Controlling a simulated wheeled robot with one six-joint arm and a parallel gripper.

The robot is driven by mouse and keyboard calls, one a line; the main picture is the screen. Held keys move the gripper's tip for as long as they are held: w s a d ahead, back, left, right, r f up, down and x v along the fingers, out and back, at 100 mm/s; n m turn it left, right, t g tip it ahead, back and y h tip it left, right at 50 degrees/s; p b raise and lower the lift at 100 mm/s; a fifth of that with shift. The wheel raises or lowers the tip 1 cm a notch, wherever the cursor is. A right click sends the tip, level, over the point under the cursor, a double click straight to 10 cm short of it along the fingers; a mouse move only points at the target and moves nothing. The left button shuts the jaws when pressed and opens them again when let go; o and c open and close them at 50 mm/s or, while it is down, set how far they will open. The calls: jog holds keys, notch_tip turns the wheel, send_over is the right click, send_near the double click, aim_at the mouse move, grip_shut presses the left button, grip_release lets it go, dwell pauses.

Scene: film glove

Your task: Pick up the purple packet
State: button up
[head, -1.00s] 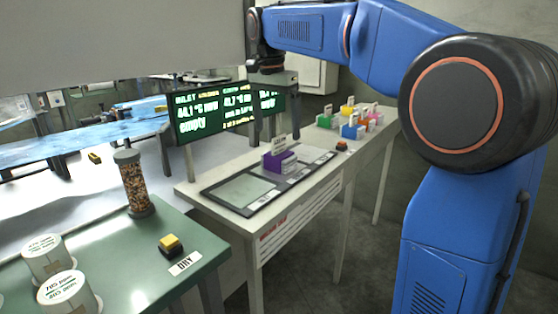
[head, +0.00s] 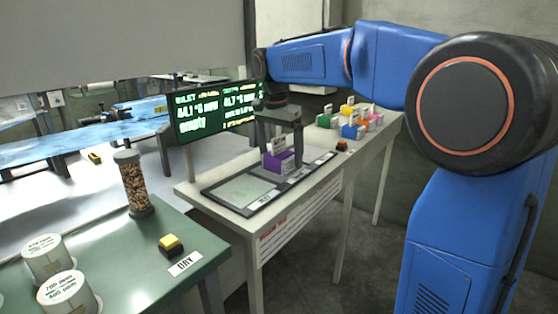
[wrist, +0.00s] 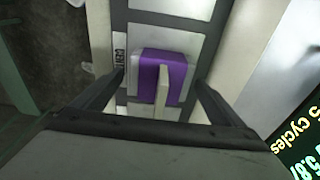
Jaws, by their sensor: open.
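The purple packet (head: 281,161) stands upright on the dark-framed tray (head: 232,206) on the white table, with a pale tag sticking up from its top. My gripper (head: 281,150) is open above and around it, with one finger on each side in the head view. In the wrist view the packet (wrist: 160,78) lies between the two fingertips (wrist: 160,88), with a gap to each finger. I see no firm contact. Part of the packet's back is hidden in the head view.
A dark display with green text (head: 215,112) stands behind the tray. Several small coloured packets (head: 350,128) stand farther back on the table. A green table (head: 130,250) with jars is at the left.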

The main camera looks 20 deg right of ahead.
jog(key=c, duration=1.3)
jog(key=shift+r, duration=0.1)
